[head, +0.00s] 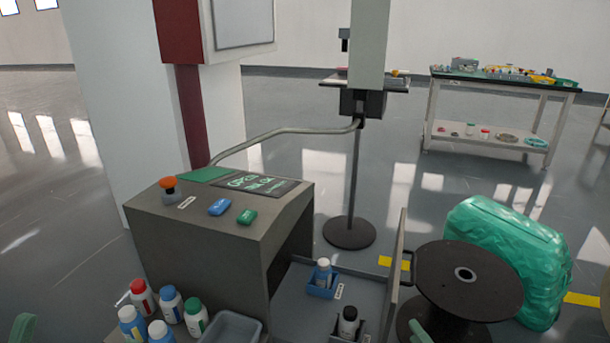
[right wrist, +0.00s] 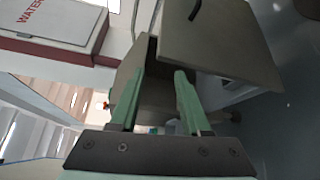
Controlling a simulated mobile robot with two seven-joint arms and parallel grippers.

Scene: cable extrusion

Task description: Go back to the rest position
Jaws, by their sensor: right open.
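My right gripper (right wrist: 165,70) is open in the right wrist view, with its two green fingers apart and nothing visible between them. In the head view only a green part of it (head: 418,332) shows at the bottom edge, in front of the black cable reel. A green tip of my left gripper (head: 22,328) shows at the bottom left corner; the rest is cut off, so its jaws cannot be judged. The grey control console (head: 195,245) stands in front of me, with a red-orange knob, a blue button and a green button on top.
Several bottles (head: 168,305) stand at the lower left beside a grey bin (head: 232,326). A blue holder (head: 322,286) with a bottle sits in the grey tray. The black reel (head: 440,285) and a green wrapped bundle (head: 510,260) are at right. A workbench (head: 430,100) stands behind.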

